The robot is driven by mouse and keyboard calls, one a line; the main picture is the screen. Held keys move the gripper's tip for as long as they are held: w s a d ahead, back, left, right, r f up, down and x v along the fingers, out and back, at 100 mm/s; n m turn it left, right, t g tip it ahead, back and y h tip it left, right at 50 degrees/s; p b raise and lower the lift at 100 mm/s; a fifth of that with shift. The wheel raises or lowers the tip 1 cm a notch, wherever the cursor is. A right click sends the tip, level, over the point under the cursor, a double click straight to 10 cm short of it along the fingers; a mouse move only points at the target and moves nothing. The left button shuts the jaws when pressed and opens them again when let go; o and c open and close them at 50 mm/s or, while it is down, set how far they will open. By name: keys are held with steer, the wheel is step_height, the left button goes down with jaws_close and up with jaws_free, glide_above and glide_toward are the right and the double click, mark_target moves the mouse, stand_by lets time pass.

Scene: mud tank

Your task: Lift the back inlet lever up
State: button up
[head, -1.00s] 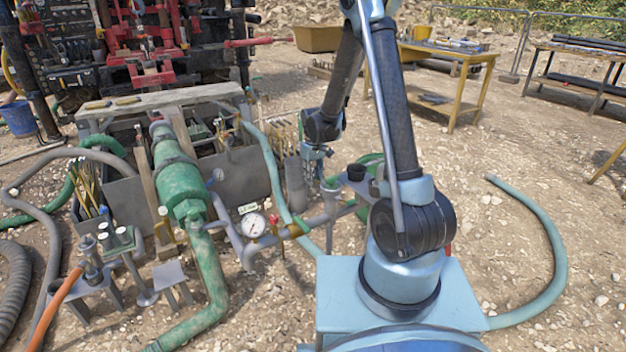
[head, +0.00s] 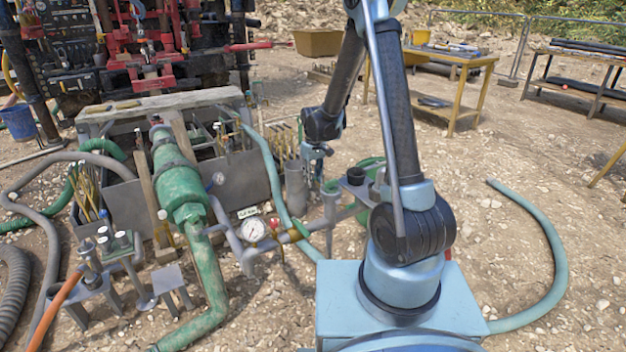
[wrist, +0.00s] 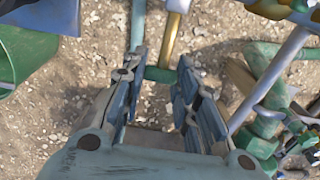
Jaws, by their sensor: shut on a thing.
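My gripper (wrist: 160,80) points down past the right side of the grey tank. Its two fingers stand a little apart in the wrist view, shut on a green bar (wrist: 160,74) that crosses between the fingertips. The bar looks like the lever handle, but its ends are partly hidden by the fingers.
A pressure gauge (head: 253,230) stands left of the gripper, by a green pump body (head: 179,178). The grey tank (head: 248,178) is behind. A blue-grey hose (head: 555,250) curves over gravel at right. A yellow table (head: 455,95) stands at the back.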

steer(key=shift+s+r, duration=0.1)
steer(key=shift+r, duration=0.05)
steer(key=shift+s+d+r, duration=0.1)
steer(key=shift+s+r, duration=0.05)
steer(key=shift+r, duration=0.3)
steer(key=shift+s+d+r, duration=0.1)
steer(key=shift+r, duration=0.3)
steer(key=o, duration=2)
step_height(320, 180, up, 8)
